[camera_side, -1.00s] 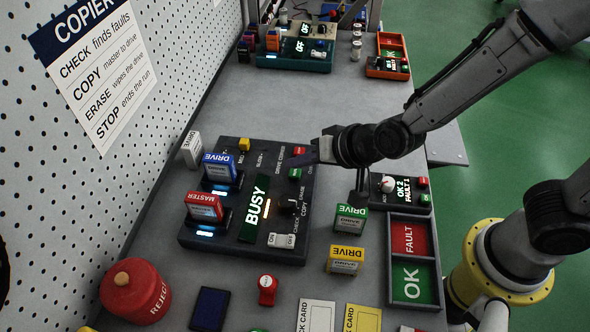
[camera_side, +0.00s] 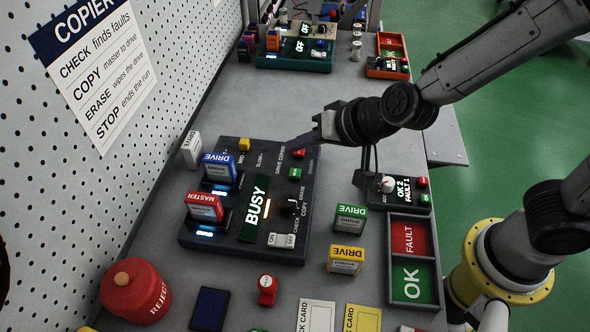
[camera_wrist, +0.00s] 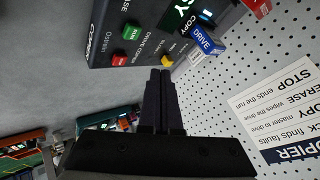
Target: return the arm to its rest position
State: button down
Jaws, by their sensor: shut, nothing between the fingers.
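My gripper (camera_side: 296,139) is shut and empty. In the side view its fingers point left, above the back right corner of the dark copier box (camera_side: 232,255). In the wrist view the closed fingers (camera_wrist: 160,80) point toward the copier's edge, near its green and red buttons. The copier's screen (camera_side: 256,208) reads BUSY. A blue drive (camera_side: 219,168) and a red master (camera_side: 204,206) stand in its slots. My arm reaches in from the upper right.
A white drive (camera_side: 191,149) stands left of the copier. A green drive (camera_side: 350,217) and a yellow drive (camera_side: 345,260) stand to its right, near the FAULT and OK tray (camera_side: 437,260). A small counter box (camera_side: 400,208) sits behind the tray.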

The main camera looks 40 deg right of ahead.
dwell(0.4)
jog(key=s+d+r+t, duration=0.3)
jog(key=d+r, duration=1.1)
jog(key=r, duration=0.1)
jog(key=s+d+f+n+g+h, duration=0.1)
jog(key=s+d+f+n+g, duration=0.1)
jog(key=s, duration=0.6)
jog(key=s+d+f+n+g+h, duration=0.2)
jog(key=s+d+f+g, duration=0.2)
jog(key=s, duration=0.5)
jog(key=shift+s+d+f+n, duration=0.2)
jog(key=shift+s+d+n, duration=0.15)
jog(key=shift+d, duration=0.55)
jog(key=shift+w, duration=0.1)
dwell(3.2)
